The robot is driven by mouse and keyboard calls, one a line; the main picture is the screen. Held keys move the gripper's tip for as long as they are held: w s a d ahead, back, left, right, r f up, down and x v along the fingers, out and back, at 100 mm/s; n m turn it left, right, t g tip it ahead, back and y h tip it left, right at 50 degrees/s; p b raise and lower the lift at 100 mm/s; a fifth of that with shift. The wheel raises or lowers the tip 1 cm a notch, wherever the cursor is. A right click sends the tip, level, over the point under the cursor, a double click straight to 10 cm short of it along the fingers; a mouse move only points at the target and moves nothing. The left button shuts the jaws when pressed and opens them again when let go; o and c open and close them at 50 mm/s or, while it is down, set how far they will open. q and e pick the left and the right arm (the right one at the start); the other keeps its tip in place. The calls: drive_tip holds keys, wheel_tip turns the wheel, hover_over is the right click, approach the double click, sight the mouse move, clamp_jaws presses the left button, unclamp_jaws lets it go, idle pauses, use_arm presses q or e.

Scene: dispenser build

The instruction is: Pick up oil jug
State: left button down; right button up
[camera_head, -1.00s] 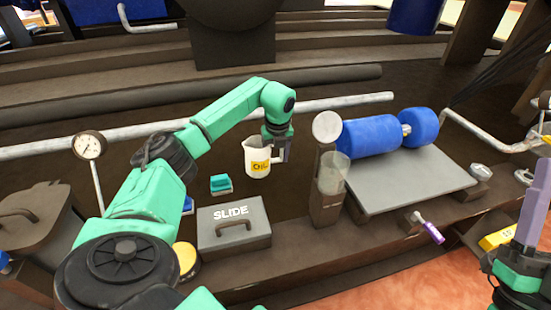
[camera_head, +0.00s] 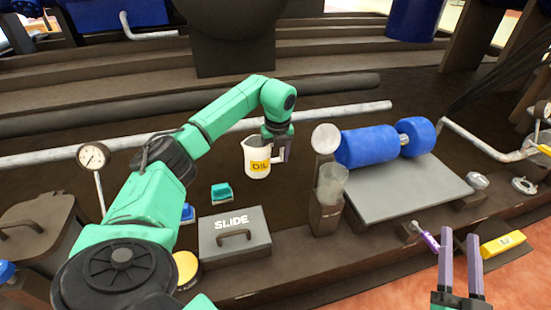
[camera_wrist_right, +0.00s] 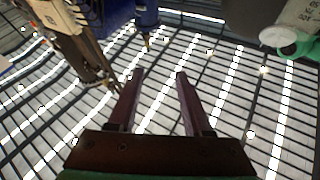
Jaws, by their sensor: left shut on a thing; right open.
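The oil jug (camera_head: 256,158) is a white pitcher with a yellow label reading OIL, standing upright in the middle of the head view. My left gripper (camera_head: 280,156) reaches it from above on its right side and is shut on its handle. The fingers partly hide the handle. I cannot tell whether the jug's base touches the surface. My right gripper (camera_head: 461,238) is at the lower right of the head view, open and empty. Its two fingers show apart in the right wrist view (camera_wrist_right: 154,90).
A grey SLIDE box (camera_head: 255,249) is in front of the jug, with a teal block (camera_head: 221,190) behind it. Right of the jug is a clear container in a brown holder (camera_head: 327,216), then a grey plate (camera_head: 400,202) with a blue cylinder (camera_head: 365,148). A gauge (camera_head: 94,157) stands left.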

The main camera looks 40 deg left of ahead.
use_arm(q)
wheel_tip(320, 180, up, 3)
drive_tip(key=shift+f+p, duration=0.2)
drive_tip(key=shift+p, duration=0.35)
wheel_tip(320, 180, up, 2)
drive_tip(key=shift+r+p, duration=0.25)
drive_tip(key=shift+p, duration=0.3)
wheel_tip(320, 180, up, 2)
drive_tip(key=shift+p, duration=0.5)
wheel_tip(320, 180, up, 3)
drive_tip(key=shift+r+p, duration=0.1)
drive_tip(key=shift+p, duration=0.6)
drive_tip(key=shift+r, duration=0.55)
drive_tip(key=shift+r+p, duration=0.25)
drive_tip(key=shift+p, duration=0.05)
use_arm(e)
drive_tip(key=s+f+g, duration=0.3)
drive_tip(key=s+f, duration=0.1)
drive_tip(key=f, duration=0.3)
drive_tip(key=s+a+f+g+h, duration=0.1)
drive_tip(key=s+f+g, duration=0.2)
drive_tip(key=f, duration=0.4)
drive_tip(key=s+f+g, duration=0.3)
drive_tip(key=s+f, duration=0.2)
drive_tip(key=f, duration=0.2)
drive_tip(key=shift+s+a+f+m+g, duration=0.25)
drive_tip(key=shift+s+a+m+g, duration=0.05)
drive_tip(key=shift+s+m, duration=0.1)
drive_tip(key=shift+a, duration=0.1)
